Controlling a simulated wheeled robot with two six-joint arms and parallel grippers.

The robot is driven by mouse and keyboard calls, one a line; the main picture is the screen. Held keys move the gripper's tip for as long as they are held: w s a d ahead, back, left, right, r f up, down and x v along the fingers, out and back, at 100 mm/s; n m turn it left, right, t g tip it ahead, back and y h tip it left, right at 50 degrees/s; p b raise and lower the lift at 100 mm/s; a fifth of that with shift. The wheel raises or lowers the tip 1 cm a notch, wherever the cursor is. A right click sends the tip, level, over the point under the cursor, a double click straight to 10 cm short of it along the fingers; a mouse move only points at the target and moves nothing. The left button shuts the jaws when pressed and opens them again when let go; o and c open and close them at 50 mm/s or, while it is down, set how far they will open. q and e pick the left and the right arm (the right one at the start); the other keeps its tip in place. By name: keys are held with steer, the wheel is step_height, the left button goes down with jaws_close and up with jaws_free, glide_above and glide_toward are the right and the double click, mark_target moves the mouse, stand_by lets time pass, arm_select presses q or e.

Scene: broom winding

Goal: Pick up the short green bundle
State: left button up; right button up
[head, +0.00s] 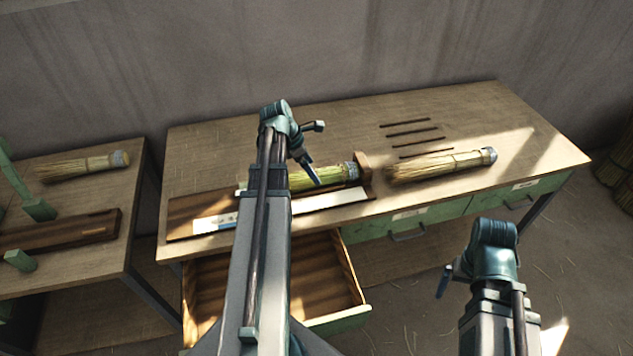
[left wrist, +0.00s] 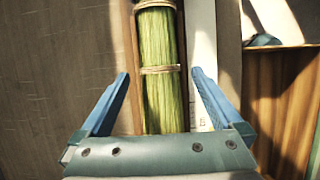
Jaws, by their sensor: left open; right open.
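The green bundle (head: 338,174) lies on a dark wooden board (head: 188,212) on the bench, its far end near a wooden block. My left arm crosses in front of it and hides part of it. My left gripper (head: 311,168) is over the bundle. In the left wrist view the bundle (left wrist: 157,40), bound with pale cord, runs between the open fingers of the left gripper (left wrist: 160,73), with a gap at each side. My right gripper (head: 447,277) is open and empty, in front of the bench and away from the bundle.
A straw-coloured bundle (head: 440,165) lies to the right on the bench, near several dark thin rods (head: 412,131). A pale strip (head: 330,198) lies along the board's front. An open drawer (head: 340,290) juts out below. Another bundle (head: 80,166) lies on the left table (head: 65,199).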

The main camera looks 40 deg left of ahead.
arm_select(q)
steer(key=b+x, duration=0.2)
steer(key=x, duration=0.1)
steer(key=shift+f, duration=0.35)
steer(key=shift+r, duration=0.1)
steer(key=c, duration=1.5)
steer(key=shift+r, duration=0.1)
